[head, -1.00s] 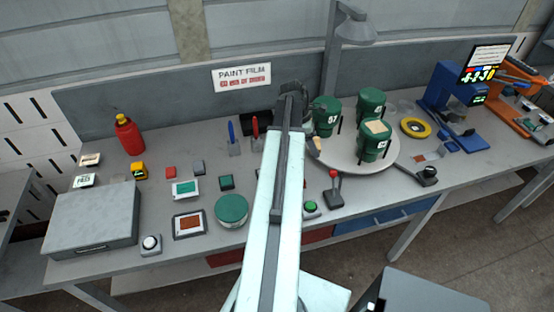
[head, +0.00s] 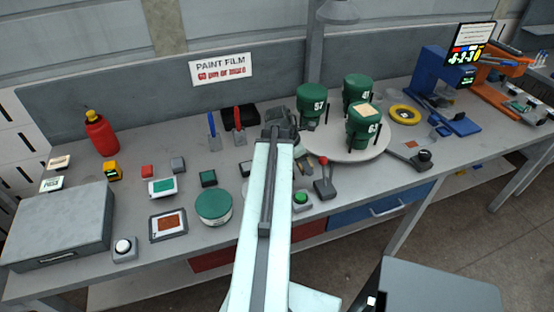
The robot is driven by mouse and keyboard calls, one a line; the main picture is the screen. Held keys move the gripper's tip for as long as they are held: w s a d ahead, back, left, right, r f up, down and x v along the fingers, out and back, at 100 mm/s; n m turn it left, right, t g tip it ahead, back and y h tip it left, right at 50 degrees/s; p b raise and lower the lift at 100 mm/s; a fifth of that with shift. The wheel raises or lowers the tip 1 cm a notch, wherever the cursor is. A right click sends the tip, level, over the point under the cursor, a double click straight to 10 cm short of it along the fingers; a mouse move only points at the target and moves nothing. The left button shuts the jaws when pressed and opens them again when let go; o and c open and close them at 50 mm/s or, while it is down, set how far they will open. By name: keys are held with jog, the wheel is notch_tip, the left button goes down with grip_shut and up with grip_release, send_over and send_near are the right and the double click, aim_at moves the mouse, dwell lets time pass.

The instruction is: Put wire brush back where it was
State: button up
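My gripper (head: 278,128) is at the far end of my pale arm, over the middle of the bench, just left of the round turntable (head: 328,152). It is seen from behind and above, so its fingers and anything between them are hidden. I cannot clearly make out the wire brush. A small dark and tan shape (head: 302,163) shows just right of the gripper and could be part of it, but it is too small to tell.
Green numbered cups (head: 311,103) stand on the turntable. A blue tool and a red tool (head: 238,122) stand left of the gripper, near a black tray (head: 241,115). A green round tin (head: 213,205), a lever (head: 324,180) and a green button (head: 301,198) line the front.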

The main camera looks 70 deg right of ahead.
jog(key=w+d, duration=0.2)
jog(key=w, duration=0.2)
jog(key=w+d+f, duration=0.1)
jog(key=w+d, duration=0.1)
jog(key=w, duration=0.2)
jog(key=w+d+b, duration=0.1)
jog(key=w+d, duration=0.2)
jog(key=w, duration=0.1)
jog(key=shift+w+f, duration=0.2)
jog(key=shift+w, duration=0.2)
jog(key=shift+w+d, duration=0.3)
jog(key=shift+w, duration=0.2)
notch_tip(320, 180, down, 4)
jog(key=b, duration=0.4)
jog(key=shift+s+a, duration=0.1)
jog(key=shift+r, duration=0.25)
jog(key=shift+f, duration=0.15)
jog(key=o, duration=1.5)
